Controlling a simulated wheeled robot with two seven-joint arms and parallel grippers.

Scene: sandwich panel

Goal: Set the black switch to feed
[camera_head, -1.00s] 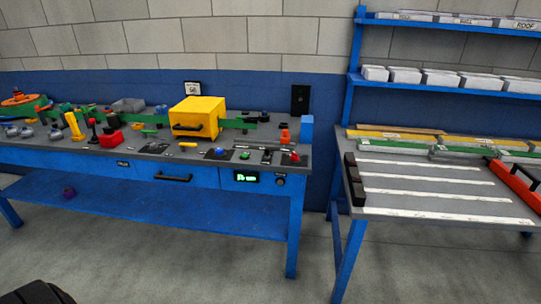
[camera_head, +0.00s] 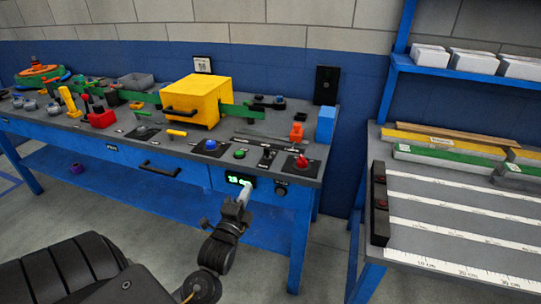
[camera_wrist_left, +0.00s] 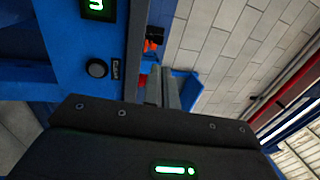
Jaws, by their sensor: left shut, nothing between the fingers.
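A small black switch (camera_head: 267,155) stands on a plate on the bench top, between a green button and a red button; its lettering is too small to read. A round black knob (camera_head: 281,190) is on the bench's blue front, right of a green-lit display (camera_head: 240,180); the knob also shows in the left wrist view (camera_wrist_left: 97,68). My left gripper (camera_head: 244,190) is shut and empty in front of the bench, overlapping the display's lower right in the head view. Its fingers (camera_wrist_left: 163,88) also show in the wrist view. My right gripper is not in view.
A blue button (camera_head: 210,145), green button (camera_head: 239,154) and red button (camera_head: 301,162) line the bench's front edge. A yellow box (camera_head: 200,102) and an orange piece (camera_head: 296,132) stand behind. A second table (camera_head: 440,220) is at the right, across a gap.

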